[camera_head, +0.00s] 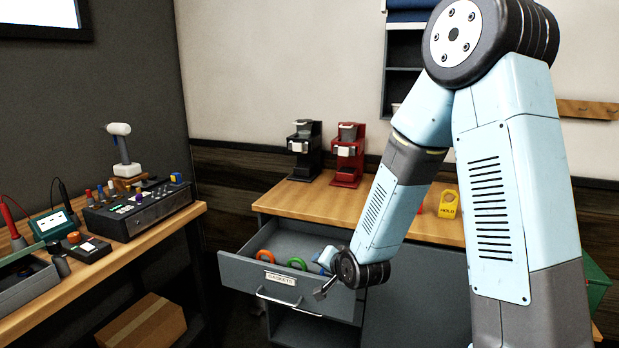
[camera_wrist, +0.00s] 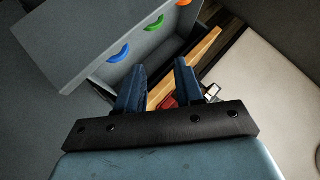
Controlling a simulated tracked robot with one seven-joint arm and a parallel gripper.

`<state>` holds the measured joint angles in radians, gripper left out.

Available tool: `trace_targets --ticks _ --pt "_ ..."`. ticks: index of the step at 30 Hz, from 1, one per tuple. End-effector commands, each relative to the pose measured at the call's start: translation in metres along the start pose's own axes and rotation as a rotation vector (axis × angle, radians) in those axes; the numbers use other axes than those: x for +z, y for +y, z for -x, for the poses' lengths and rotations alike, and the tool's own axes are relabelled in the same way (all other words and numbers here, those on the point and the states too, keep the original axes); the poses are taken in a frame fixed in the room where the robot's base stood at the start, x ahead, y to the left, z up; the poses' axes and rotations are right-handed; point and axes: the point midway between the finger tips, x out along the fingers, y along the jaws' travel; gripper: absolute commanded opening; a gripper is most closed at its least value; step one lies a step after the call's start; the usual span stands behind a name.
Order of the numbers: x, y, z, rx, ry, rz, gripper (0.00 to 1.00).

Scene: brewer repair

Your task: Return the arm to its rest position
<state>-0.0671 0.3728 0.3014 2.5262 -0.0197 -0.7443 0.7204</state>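My arm reaches down from the upper right in the head view, bent at the elbow. My gripper (camera_head: 324,290) is just in front of the open drawer (camera_head: 240,271), near its front right corner. In the wrist view the two fingers of my gripper (camera_wrist: 158,88) stand apart with nothing between them. The drawer (camera_wrist: 75,30) holds an orange gasket (camera_head: 265,256), a green gasket (camera_head: 297,264) and a blue one (camera_head: 327,258), partly hidden by my wrist in the head view.
A black brewer (camera_head: 304,150) and a red brewer (camera_head: 348,155) stand on the wooden counter (camera_head: 300,197). A yellow tag (camera_head: 448,204) stands to the right, past my arm. A workbench (camera_head: 120,262) with instruments is at left, with a cardboard box (camera_head: 143,322) below.

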Motion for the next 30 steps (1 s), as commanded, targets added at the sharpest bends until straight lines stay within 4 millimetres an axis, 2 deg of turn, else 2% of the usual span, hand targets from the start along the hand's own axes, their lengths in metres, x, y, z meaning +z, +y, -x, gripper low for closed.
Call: trace_targets --ticks 1,6,15,21,30 --pt "-0.012 -0.002 0.010 0.019 0.004 0.030 0.36" --pt "-0.039 -0.003 0.041 0.096 -0.010 0.124 0.36" --pt "-0.078 -0.003 0.109 0.227 -0.049 0.260 0.36" --pt "-0.096 -0.002 0.163 0.307 -0.086 0.330 0.36" --pt "-0.105 0.002 0.251 0.404 -0.158 0.407 0.36"
